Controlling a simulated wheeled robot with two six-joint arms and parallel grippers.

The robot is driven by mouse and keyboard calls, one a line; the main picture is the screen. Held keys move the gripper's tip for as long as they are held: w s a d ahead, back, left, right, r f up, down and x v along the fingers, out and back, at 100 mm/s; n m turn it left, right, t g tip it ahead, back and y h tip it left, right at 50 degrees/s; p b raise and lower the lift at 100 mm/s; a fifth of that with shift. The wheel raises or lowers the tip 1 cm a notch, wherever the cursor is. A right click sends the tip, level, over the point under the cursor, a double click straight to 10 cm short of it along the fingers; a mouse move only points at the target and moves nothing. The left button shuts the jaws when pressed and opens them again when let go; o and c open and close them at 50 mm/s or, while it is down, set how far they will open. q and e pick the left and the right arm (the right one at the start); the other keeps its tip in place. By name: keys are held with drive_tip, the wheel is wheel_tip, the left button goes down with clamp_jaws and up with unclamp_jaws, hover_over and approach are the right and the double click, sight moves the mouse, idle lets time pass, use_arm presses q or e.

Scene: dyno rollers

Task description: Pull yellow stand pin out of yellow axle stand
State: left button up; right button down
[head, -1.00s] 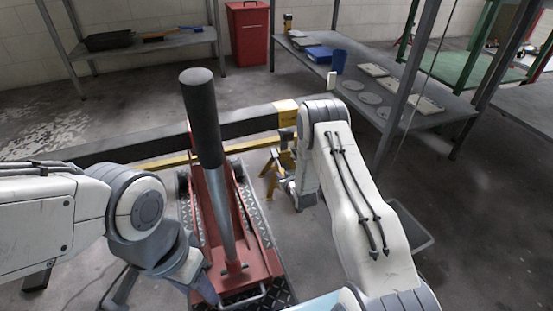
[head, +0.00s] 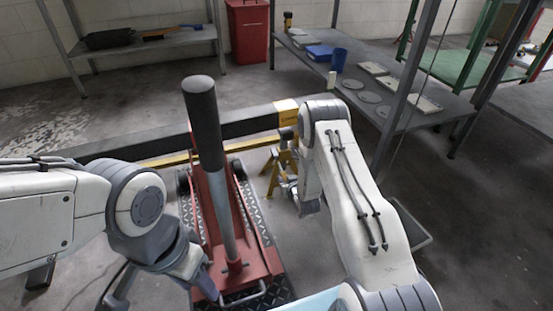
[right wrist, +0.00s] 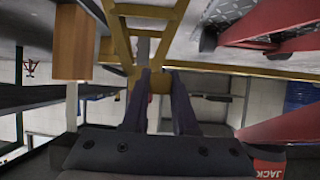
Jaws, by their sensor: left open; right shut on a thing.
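The yellow axle stand (head: 270,178) stands on the floor right of the red jack, partly behind my right arm. Its yellow legs and bars (right wrist: 122,42) fill the top middle of the right wrist view. My right gripper (right wrist: 159,72) points at the stand, its two dark fingers close together on a small yellow part, which appears to be the stand pin. The pin is mostly hidden between the fingers. In the head view, the right gripper (head: 296,190) is beside the stand. My left gripper (head: 207,287) is open and low beside the jack, its fingers only partly visible.
The red floor jack (head: 262,262) with its upright black-gripped handle (head: 203,120) stands between my arms. A dark beam (head: 130,147) with yellow edging crosses behind the stand.

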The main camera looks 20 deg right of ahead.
drive_tip(key=shift+p+v, duration=1)
drive_tip(key=shift+v, duration=0.05)
drive_tip(key=shift+r+p+v, duration=0.3)
drive_tip(key=shift+p+v, duration=0.85)
drive_tip(key=shift+v, duration=0.3)
drive_tip(key=shift+w, duration=0.2)
drive_tip(key=s+a+r+p, duration=0.1)
drive_tip(key=a+r+p, duration=0.1)
drive_tip(key=r+p, duration=1.5)
drive_tip(key=s+a+r+p, duration=0.2)
drive_tip(key=r+p, duration=1.6)
drive_tip(key=r, duration=1.5)
drive_tip(key=s+a+r+p, duration=0.1)
drive_tip(key=a+r+p, duration=0.1)
drive_tip(key=r+p, duration=1.6)
wheel_tip(320, 180, up, 8)
drive_tip(key=shift+s+a+f+n+y, duration=0.2)
drive_tip(key=shift+s+a+n+y, duration=0.05)
drive_tip(key=shift+n+y, duration=0.05)
